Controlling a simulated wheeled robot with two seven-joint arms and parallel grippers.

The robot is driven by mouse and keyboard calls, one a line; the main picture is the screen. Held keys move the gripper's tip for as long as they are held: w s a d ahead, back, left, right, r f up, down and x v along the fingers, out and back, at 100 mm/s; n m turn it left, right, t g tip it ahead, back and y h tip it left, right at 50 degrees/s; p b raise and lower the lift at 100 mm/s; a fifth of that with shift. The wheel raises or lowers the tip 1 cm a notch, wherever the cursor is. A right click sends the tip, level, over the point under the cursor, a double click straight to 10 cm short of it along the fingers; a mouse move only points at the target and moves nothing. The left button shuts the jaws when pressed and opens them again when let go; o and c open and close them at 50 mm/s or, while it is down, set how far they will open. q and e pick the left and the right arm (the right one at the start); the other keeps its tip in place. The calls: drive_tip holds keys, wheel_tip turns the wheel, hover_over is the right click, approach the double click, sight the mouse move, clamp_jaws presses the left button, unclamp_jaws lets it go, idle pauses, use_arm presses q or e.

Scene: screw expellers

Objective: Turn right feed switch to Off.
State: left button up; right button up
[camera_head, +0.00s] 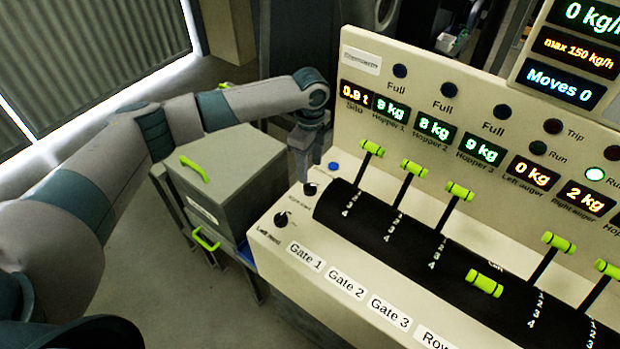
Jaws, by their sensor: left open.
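The right feed switch (310,189) is a small black rotary knob at the left end of the beige control panel (262,240). Its small label beside it is hard to read. The left feed switch (281,218) is a similar black knob just below it in the picture. My left gripper (304,177) points down just above the right feed switch, its fingers open; whether they touch the knob I cannot tell. My right gripper is out of view.
A blue button (333,166) sits close to the right of my left gripper. Green-handled gate levers (371,148) rise from the black curved cover (345,215). A grey box with green handles (225,170) stands left of the panel. Lit displays line the upright panel behind.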

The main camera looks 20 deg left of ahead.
sight(310, 185)
use_arm(q)
wheel_tip(310, 185, down, 6)
drive_tip(key=shift+f+p, duration=0.25)
drive_tip(key=shift+p, duration=0.85)
drive_tip(key=shift+f, duration=0.65)
drive_tip(key=c, duration=1.1)
